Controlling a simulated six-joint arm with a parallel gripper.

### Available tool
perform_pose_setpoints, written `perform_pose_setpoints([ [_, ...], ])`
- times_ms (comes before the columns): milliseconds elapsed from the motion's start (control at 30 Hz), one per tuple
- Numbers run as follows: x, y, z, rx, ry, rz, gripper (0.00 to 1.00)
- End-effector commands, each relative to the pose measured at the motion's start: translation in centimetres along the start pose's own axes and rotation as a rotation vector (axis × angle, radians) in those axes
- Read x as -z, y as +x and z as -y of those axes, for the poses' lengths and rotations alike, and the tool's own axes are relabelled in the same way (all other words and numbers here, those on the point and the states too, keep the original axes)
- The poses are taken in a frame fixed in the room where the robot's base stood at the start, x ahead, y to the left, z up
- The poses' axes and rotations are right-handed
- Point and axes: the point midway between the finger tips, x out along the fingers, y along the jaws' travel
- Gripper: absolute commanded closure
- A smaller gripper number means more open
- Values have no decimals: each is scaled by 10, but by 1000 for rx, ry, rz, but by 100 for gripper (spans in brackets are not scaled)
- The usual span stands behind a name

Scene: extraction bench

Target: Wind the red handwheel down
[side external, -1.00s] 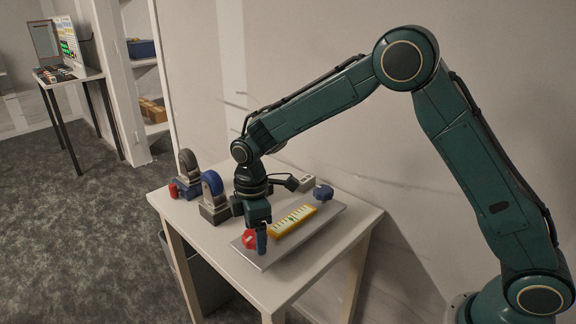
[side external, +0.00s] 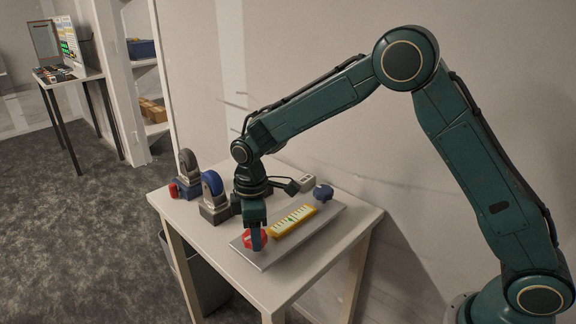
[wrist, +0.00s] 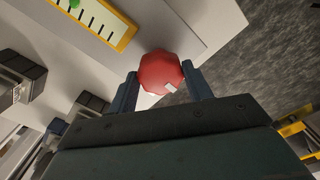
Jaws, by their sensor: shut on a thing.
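The red handwheel (side external: 246,240) sits at the near left end of a grey plate (side external: 268,257) on the table. It is an octagonal red knob with a white mark, seen in the wrist view (wrist: 160,70) between my two fingers. My gripper (side external: 257,240) points down at the handwheel and is shut on it, one finger on each side. The yellow scale (side external: 293,221) with dark marks and a green pointer (wrist: 75,4) lies on the plate beside the wheel. My near finger hides part of the wheel in the side view.
Two arched clamp-like devices, one blue (side external: 213,187) and one grey (side external: 188,165), stand to the left. The table's front right is clear.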

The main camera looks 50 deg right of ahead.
Motion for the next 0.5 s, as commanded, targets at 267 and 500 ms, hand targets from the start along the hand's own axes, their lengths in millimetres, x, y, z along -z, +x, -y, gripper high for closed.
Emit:
perform_pose_setpoints([
  [267,0,-1,0,0,244,-1,73],
  [500,0,-1,1,0,471,-1,73],
])
